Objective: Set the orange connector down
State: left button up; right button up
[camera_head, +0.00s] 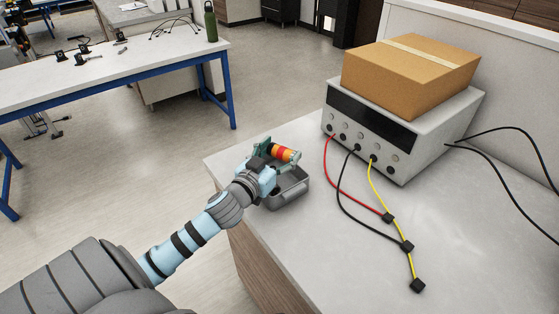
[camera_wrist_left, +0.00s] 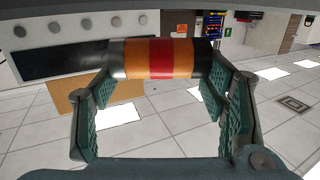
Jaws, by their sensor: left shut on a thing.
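The orange connector (camera_head: 283,153) is a short cylinder with orange bands, a red middle band and dark ends. My left gripper (camera_head: 279,155) is shut on it and holds it above the grey open tray at the left edge of the white worktop. In the left wrist view the connector (camera_wrist_left: 160,58) lies crosswise between the two teal fingers, near their tips. The tray (camera_head: 294,191) is partly hidden by my left gripper, so I cannot see all of its inside. My right gripper is in neither view.
A grey bench instrument (camera_head: 385,145) with a cardboard box (camera_head: 410,72) on top stands behind, to the right. Red, black and yellow leads (camera_head: 343,195) run over the worktop (camera_head: 480,240). A blue-legged table (camera_head: 130,68) with a green bottle (camera_head: 211,22) stands far left.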

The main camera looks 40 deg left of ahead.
aim_at(280, 161)
pick_arm(q)
jog(key=shift+f, duration=0.9)
jog(key=shift+f+b, duration=0.5)
jog(key=shift+f, duration=0.05)
jog(key=o, duration=1.1)
jog(key=shift+o, duration=0.2)
